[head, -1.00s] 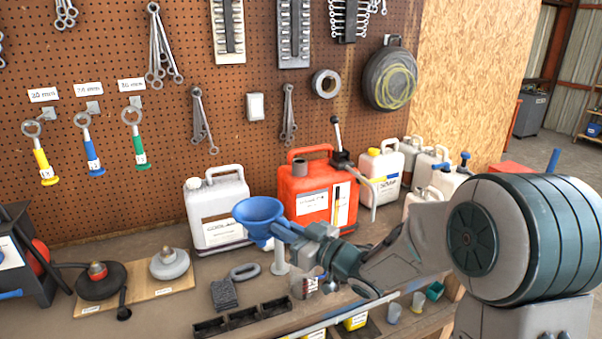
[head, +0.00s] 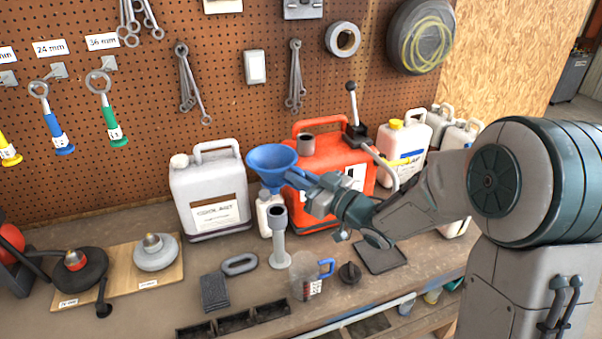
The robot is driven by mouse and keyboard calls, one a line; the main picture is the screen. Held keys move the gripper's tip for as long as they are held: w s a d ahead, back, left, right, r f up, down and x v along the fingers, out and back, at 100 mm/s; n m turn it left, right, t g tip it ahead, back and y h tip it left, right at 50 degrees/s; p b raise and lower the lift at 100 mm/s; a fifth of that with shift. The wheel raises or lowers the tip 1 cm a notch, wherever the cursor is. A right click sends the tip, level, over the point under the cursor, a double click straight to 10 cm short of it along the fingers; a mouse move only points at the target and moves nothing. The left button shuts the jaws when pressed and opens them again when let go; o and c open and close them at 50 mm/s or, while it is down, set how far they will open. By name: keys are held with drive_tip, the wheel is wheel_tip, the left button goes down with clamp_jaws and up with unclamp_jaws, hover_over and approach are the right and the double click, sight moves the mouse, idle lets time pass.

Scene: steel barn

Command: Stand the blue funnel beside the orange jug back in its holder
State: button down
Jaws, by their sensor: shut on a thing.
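The blue funnel (head: 271,158) is upright, its wide mouth facing up, in the air in front of the pegboard. My gripper (head: 296,178) comes from the right and is shut on the funnel's side. The orange jug (head: 337,153) stands on the bench behind and to the right of the funnel, partly hidden by my gripper and arm. A grey upright tube stand (head: 279,246) with a dark open top, which looks like the holder, stands on the bench below the funnel. The funnel is apart from it; the lower spout is hard to make out against a small white bottle (head: 268,212).
A white coolant jug (head: 208,205) stands left of the funnel. A clear measuring jug with blue handle (head: 307,278), a black knob (head: 349,273) and a grey ring (head: 239,264) lie near the stand. Black bins (head: 233,321) line the front. More jugs (head: 404,143) stand right.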

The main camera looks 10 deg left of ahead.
sight(292, 186)
wheel_tip(292, 186, down, 4)
drive_tip(key=shift+f+b, duration=0.1)
drive_tip(key=shift+b, duration=1)
drive_tip(key=shift+r, duration=0.25)
drive_tip(key=shift+d, duration=0.1)
drive_tip(key=shift+f+b, duration=0.2)
drive_tip(key=shift+b, duration=0.1)
drive_tip(key=shift+f+b, duration=2.4)
drive_tip(key=shift+f, duration=0.1)
drive_tip(key=c, duration=1.4)
unclamp_jaws()
